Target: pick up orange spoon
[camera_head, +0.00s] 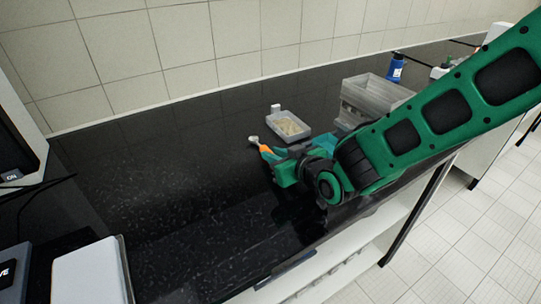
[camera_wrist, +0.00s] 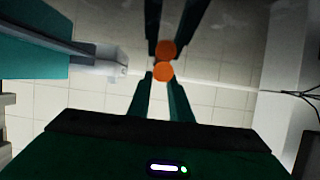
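The orange spoon (camera_head: 265,149) has an orange handle and a pale grey head and sits at my fingertips over the dark counter. In the wrist view the handle end (camera_wrist: 163,71) shows as an orange disc that fills the narrow gap between my fingertips. A matching disc and fingers above it look like a reflection in the counter, very close by. My gripper (camera_head: 270,157) reaches in low from the right and appears shut on the handle. Whether the spoon is clear of the counter is hard to tell.
A small grey tray (camera_head: 303,127) with pale contents lies just behind the spoon. A large grey container (camera_head: 372,92) and a blue bottle (camera_head: 396,69) stand further right. The dark counter (camera_head: 165,160) to the left is clear. A tiled wall (camera_head: 185,45) runs behind.

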